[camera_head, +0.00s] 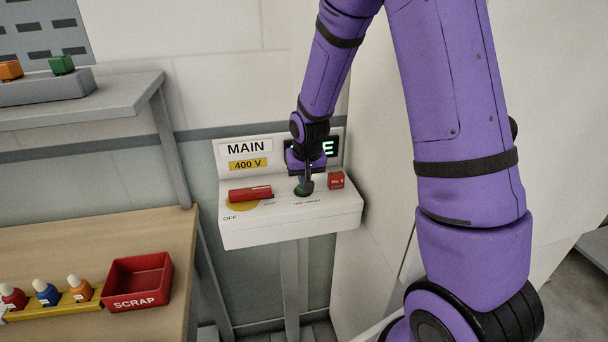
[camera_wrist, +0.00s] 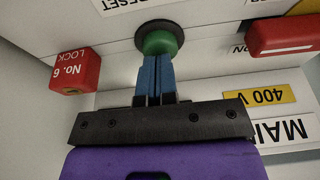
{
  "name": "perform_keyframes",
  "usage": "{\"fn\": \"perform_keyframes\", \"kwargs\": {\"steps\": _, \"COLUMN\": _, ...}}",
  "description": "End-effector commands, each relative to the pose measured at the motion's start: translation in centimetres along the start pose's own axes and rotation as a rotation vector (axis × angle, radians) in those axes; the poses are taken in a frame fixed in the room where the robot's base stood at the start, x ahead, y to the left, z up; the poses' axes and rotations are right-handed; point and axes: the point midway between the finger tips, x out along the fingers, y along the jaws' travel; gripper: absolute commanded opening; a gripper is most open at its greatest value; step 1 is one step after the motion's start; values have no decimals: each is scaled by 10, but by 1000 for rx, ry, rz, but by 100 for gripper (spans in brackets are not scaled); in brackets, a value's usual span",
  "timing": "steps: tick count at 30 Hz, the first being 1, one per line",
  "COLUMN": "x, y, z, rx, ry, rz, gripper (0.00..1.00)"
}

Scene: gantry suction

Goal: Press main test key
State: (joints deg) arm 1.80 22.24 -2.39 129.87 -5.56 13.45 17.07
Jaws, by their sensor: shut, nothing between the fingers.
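The main panel (camera_head: 290,222) is a white sloped box on a post, with a MAIN label (camera_head: 245,147) and a 400 V tag. My gripper (camera_head: 305,187) points down at it, closed and empty. In the wrist view my blue fingertips (camera_wrist: 157,58) are together at the round green key (camera_wrist: 160,42) in its dark ring. They overlap its near edge; I cannot tell whether they touch or press it. In the head view the fingers partly hide the green key (camera_head: 301,192). Lettering ending in RESET (camera_wrist: 122,3) shows beside the key.
A red handle (camera_head: 250,193) lies left of the key, near OFF. A red No. 6 lock block (camera_head: 336,180) stands close on the right. A display behind my wrist is partly hidden. A wooden bench (camera_head: 100,240) with a red SCRAP bin (camera_head: 138,280) is at left.

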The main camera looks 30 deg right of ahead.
Motion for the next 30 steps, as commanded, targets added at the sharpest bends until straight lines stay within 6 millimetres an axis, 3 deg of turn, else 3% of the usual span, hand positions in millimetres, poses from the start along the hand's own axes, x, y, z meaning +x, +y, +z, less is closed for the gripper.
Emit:
{"fn": "perform_keyframes", "kwargs": {"steps": 6, "x": 2, "y": 0, "z": 1, "rx": 0, "ry": -1, "rz": 0, "gripper": 0}}
{"fn": "perform_keyframes", "kwargs": {"steps": 14, "x": 22, "y": 0, "z": 7, "rx": 1, "ry": -4, "rz": 1, "gripper": 0}}
{"fn": "perform_keyframes", "kwargs": {"steps": 21, "x": 24, "y": 0, "z": 10, "rx": 0, "ry": -10, "rz": 2, "gripper": 0}}
{"fn": "perform_keyframes", "kwargs": {"steps": 26, "x": 21, "y": 0, "z": 8, "rx": 0, "ry": -11, "rz": 2, "gripper": 0}}
{"fn": "perform_keyframes", "kwargs": {"steps": 30, "x": 6, "y": -1, "z": 0, "rx": 0, "ry": -6, "rz": 1, "gripper": 0}}
